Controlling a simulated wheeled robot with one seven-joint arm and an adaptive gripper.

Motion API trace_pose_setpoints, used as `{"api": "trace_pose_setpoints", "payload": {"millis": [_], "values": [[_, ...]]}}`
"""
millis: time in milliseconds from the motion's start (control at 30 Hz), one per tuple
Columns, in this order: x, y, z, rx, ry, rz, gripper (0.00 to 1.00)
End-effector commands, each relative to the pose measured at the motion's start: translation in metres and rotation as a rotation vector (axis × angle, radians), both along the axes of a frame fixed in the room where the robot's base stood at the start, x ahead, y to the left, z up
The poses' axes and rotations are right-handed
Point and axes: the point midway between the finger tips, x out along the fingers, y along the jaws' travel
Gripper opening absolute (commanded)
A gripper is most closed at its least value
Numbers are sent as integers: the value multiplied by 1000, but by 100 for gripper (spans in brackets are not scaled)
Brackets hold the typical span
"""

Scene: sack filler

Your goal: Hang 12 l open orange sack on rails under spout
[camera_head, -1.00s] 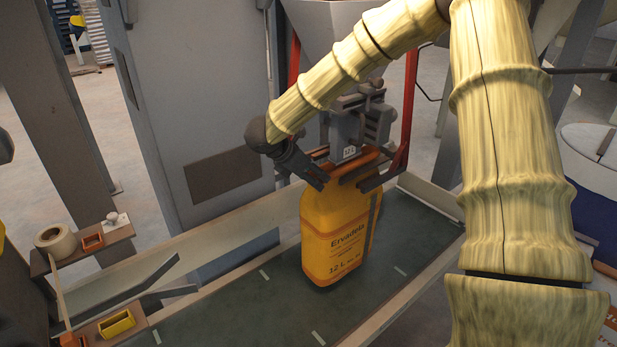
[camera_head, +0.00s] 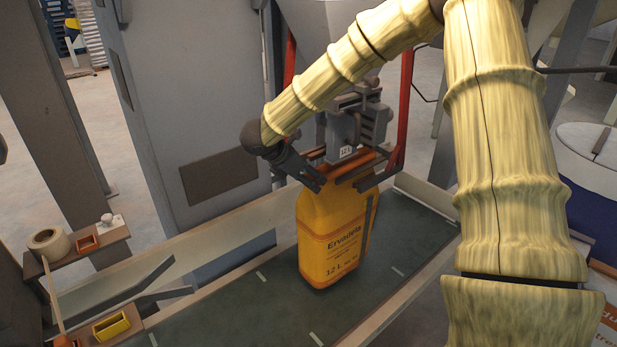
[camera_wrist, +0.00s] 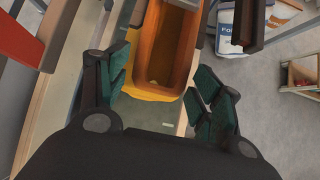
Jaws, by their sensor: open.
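The orange sack (camera_head: 335,235), printed "Ervadela" and "12 L", stands upright on the dark green belt under the grey spout (camera_head: 343,128). Its open mouth shows in the wrist view (camera_wrist: 152,92). The dark rails (camera_head: 376,180) flank the top of the sack; I cannot tell whether its rim rests on them. My gripper (camera_head: 316,182) is at the upper left of the sack. In the wrist view my gripper (camera_wrist: 163,82) is open, with green-padded fingers apart near the near end of the mouth. Nothing is clearly held.
A red frame (camera_head: 405,110) rises beside the spout. The belt (camera_head: 235,315) is clear left of the sack, between pale side walls. A brown shelf (camera_head: 100,245) with a tape roll and small bins is at the left. A grey cabinet (camera_head: 190,90) stands behind.

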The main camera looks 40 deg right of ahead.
Motion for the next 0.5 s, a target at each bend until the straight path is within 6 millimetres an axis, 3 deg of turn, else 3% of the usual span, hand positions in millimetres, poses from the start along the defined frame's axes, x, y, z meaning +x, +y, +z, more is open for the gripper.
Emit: {"api": "trace_pose_setpoints", "payload": {"millis": [500], "values": [[-1, 18, 1, 0, -1, 1, 66]]}}
